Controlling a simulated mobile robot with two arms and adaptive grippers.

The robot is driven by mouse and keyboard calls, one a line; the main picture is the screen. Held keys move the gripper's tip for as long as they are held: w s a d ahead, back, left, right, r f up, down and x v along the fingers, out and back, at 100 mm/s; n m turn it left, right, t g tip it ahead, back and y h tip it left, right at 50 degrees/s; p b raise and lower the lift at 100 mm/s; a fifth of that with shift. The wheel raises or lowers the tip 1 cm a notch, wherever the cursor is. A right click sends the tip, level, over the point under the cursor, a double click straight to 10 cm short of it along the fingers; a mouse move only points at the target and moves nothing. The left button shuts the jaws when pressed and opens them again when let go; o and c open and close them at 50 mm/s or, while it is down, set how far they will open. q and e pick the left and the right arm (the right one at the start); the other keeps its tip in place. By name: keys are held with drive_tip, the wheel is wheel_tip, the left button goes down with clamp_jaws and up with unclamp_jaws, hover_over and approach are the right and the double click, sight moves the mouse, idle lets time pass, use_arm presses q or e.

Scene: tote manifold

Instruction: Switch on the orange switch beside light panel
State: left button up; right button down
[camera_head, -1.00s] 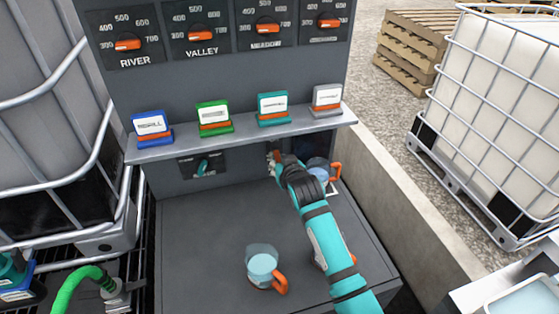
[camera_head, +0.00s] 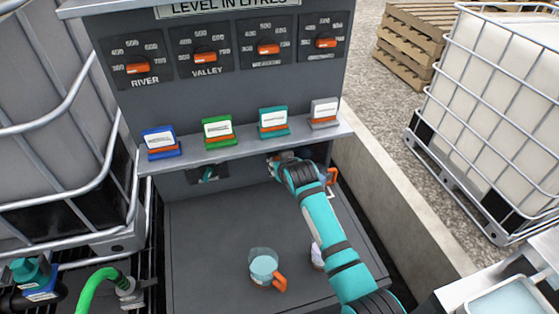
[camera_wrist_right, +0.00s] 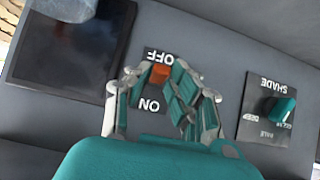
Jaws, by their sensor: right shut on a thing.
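The orange switch (camera_wrist_right: 160,73) is on a small dark plate on the grey panel, with the words OFF and ON. It lies nearer the OFF word in the right wrist view, which shows the plate upside down. My right gripper (camera_wrist_right: 160,80) is shut on the switch, its fingertips on either side. In the head view my right gripper (camera_head: 275,166) reaches under the shelf and hides the switch. A dark flat panel (camera_wrist_right: 70,50), likely the light panel, is beside the switch plate. My left gripper is not in view.
A teal SHADE knob (camera_wrist_right: 280,108) is on the other side of the switch. The shelf (camera_head: 245,145) above holds several coloured cards. A clear jug with orange handle (camera_head: 264,266) stands on the grey counter (camera_head: 210,240). Another jug is partly behind my arm.

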drive_tip(key=c, duration=1.2)
unclamp_jaws()
drive_tip(key=v, duration=1.2)
drive_tip(key=shift+f, duration=0.1)
